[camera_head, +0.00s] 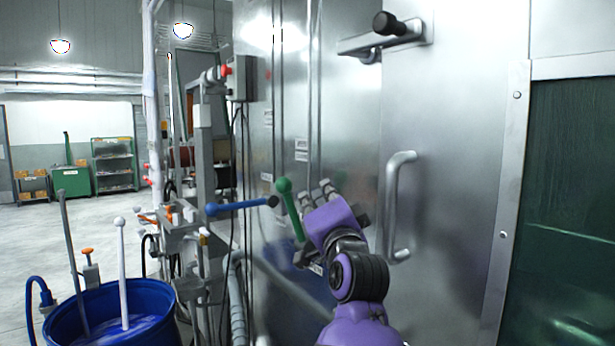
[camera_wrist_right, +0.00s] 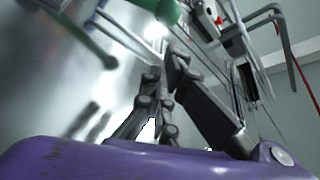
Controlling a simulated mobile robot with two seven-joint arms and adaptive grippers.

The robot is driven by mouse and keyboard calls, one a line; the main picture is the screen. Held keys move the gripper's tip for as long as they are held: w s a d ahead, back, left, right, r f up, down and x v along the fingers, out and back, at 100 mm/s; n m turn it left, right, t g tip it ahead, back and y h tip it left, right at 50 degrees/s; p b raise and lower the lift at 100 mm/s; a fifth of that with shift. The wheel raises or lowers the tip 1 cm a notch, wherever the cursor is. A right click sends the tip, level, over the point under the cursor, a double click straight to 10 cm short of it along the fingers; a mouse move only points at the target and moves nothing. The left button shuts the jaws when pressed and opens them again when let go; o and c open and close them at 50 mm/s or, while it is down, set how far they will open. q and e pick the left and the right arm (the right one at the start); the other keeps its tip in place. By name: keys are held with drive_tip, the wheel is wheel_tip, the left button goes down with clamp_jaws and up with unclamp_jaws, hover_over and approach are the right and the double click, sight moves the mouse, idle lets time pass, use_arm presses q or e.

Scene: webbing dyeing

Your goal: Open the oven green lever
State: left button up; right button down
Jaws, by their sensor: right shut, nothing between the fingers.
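The green lever (camera_head: 291,207) stands on the steel oven wall, tilted slightly, with its round knob at the top. In the right wrist view a green part of the lever (camera_wrist_right: 163,9) shows at the top edge, beyond the fingers. My right gripper (camera_head: 317,192) is just to the right of the lever, with its fingers pointing up. It is shut and empty. In the right wrist view its dark fingers (camera_wrist_right: 165,70) come together at the middle. I cannot tell whether they touch the lever. My left gripper is not in view.
A blue lever (camera_head: 238,207) sticks out left of the green one. A steel door handle (camera_head: 394,205) is right of my gripper, and a black-knobbed latch (camera_head: 390,30) is above. A blue barrel (camera_head: 110,315) stands at lower left. Open floor (camera_head: 30,230) lies farther left.

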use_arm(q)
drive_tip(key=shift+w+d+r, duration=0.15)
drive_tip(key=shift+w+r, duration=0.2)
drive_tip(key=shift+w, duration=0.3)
use_arm(e)
drive_tip(key=x, duration=1)
drive_tip(key=shift+w+f, duration=0.2)
drive_tip(key=shift+w, duration=0.2)
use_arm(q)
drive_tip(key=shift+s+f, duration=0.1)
use_arm(e)
drive_tip(key=shift+w+f, duration=0.1)
